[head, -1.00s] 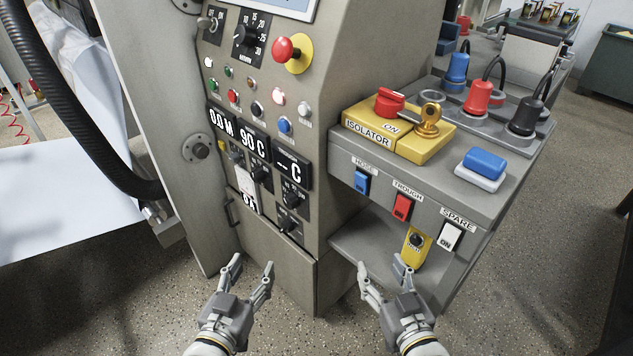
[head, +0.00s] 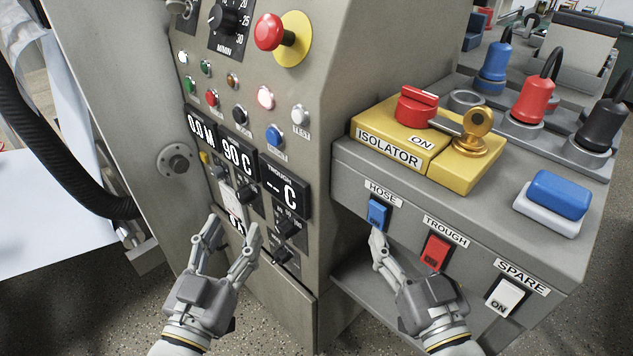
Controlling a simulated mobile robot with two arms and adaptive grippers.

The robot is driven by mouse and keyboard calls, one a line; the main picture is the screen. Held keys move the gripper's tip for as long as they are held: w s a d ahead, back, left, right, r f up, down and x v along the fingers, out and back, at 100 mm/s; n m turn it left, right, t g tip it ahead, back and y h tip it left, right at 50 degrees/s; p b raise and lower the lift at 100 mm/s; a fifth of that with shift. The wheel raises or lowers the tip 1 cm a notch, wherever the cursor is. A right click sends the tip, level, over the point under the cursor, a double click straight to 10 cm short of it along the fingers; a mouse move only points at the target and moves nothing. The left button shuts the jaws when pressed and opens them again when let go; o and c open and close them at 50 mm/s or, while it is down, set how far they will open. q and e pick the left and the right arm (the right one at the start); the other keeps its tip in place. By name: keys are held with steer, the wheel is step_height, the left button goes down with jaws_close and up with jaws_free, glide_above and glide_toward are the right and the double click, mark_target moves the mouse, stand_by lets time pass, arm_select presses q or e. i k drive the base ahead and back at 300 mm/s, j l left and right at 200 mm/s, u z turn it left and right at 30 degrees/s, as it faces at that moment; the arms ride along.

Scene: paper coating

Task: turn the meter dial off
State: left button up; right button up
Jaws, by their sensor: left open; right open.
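The control panel has a display (head: 201,134) reading 0.0 M. A small black dial (head: 222,172) sits just below it, above a white tag (head: 230,196); its setting is too small to read. A larger M/MIN dial (head: 229,18) is at the top, partly cut off. I cannot tell which is the meter dial. My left gripper (head: 232,236) is open and empty, its fingers pointing up below the small dial, overlapping the panel's lower part. My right gripper (head: 405,256) is open and empty, in front of the shelf under the hose switch (head: 377,214).
More dials (head: 287,228) sit below the 90 C display (head: 234,157) and the trough display (head: 284,190). A red emergency button (head: 269,32) is above. The yellow isolator (head: 430,145), trough switch (head: 435,253) and spare switch (head: 505,298) are at right. A black hose (head: 70,185) hangs at left.

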mark_target(280, 257)
steer(key=k+j+z, duration=0.1)
steer(key=k, duration=0.35)
steer(key=i+j+z, duration=0.2)
steer(key=j+z, duration=0.2)
steer(key=j, duration=0.2)
steer(key=i+j+z, duration=0.1)
steer(key=j+z, duration=0.3)
steer(key=j, duration=0.25)
steer(key=j+z, duration=0.4)
steer(key=j, duration=0.3)
steer(key=j+z, duration=0.4)
steer(key=j, duration=0.3)
steer(key=k+j+z, duration=0.25)
steer(key=j+z, duration=0.15)
steer(key=j, duration=0.2)
